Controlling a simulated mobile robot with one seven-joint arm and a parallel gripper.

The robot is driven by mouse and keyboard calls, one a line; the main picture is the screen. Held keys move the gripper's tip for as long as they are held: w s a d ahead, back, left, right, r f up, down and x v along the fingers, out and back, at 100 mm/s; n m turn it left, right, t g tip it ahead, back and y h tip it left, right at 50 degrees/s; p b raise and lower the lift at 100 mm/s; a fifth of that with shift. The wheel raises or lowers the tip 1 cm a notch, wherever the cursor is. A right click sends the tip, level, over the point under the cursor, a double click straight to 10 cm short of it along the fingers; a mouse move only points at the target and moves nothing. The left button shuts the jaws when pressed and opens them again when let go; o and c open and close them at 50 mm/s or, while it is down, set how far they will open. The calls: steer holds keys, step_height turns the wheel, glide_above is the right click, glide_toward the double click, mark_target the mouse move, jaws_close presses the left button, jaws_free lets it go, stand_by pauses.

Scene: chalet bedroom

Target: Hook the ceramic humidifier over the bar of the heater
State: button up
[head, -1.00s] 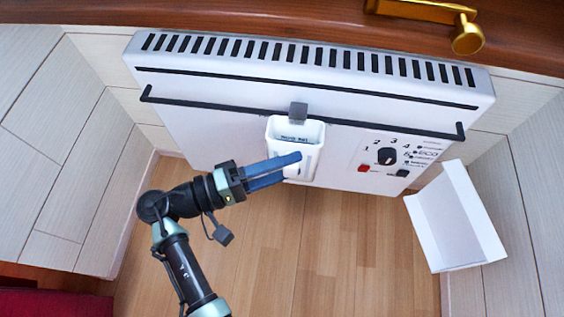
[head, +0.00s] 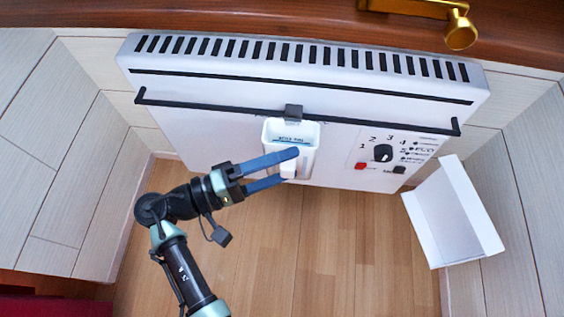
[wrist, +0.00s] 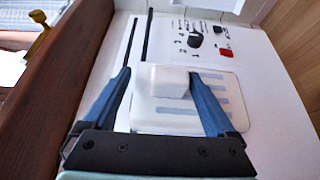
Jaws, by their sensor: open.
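The white ceramic humidifier (head: 303,135) hangs against the front of the white heater (head: 190,125). Its dark hook (head: 293,111) sits over the black bar (head: 215,107) near the middle. My gripper (head: 292,165) is open, with its blue fingers apart at the humidifier's lower front. In the wrist view the humidifier (wrist: 177,114) lies between the two spread fingers of my gripper (wrist: 165,85), with its raised block between them. I cannot tell whether either finger touches it.
The heater's dial (head: 383,153) and red switch (head: 360,166) are right of the humidifier. A white open box-like piece (head: 455,220) stands on the right by the wall. A wooden edge with a brass handle (head: 461,32) runs above the heater. The wooden floor (head: 310,250) in front is clear.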

steer(key=shift+f, duration=0.15)
steer(key=p+v, duration=0.3)
steer(key=v, duration=1)
steer(key=shift+p, duration=0.4)
